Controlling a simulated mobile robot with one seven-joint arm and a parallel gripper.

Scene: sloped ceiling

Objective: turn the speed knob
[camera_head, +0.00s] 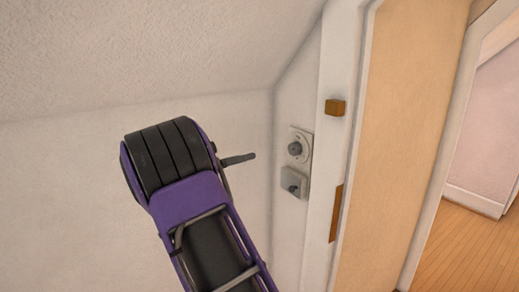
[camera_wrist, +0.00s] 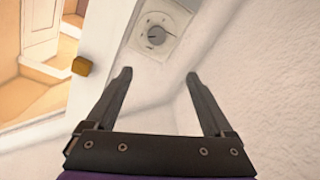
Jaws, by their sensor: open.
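The speed knob (camera_head: 295,149) is a small grey round dial on a pale wall plate, beside the door frame. In the wrist view the knob (camera_wrist: 156,35) sits on its plate with dial markings around it, above and between my fingertips. My gripper (camera_wrist: 159,75) is open and empty, its two dark fingers spread on either side below the plate, apart from the knob. In the head view one finger of my gripper (camera_head: 238,159) points right toward the plate; the other finger is hidden behind my purple and black arm.
A second pale plate with a dark switch (camera_head: 292,183) is just below the knob. A brown block (camera_head: 335,107) and a brown strip (camera_head: 336,212) are on the white door frame to the right. The sloped ceiling (camera_head: 150,50) comes down above my arm.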

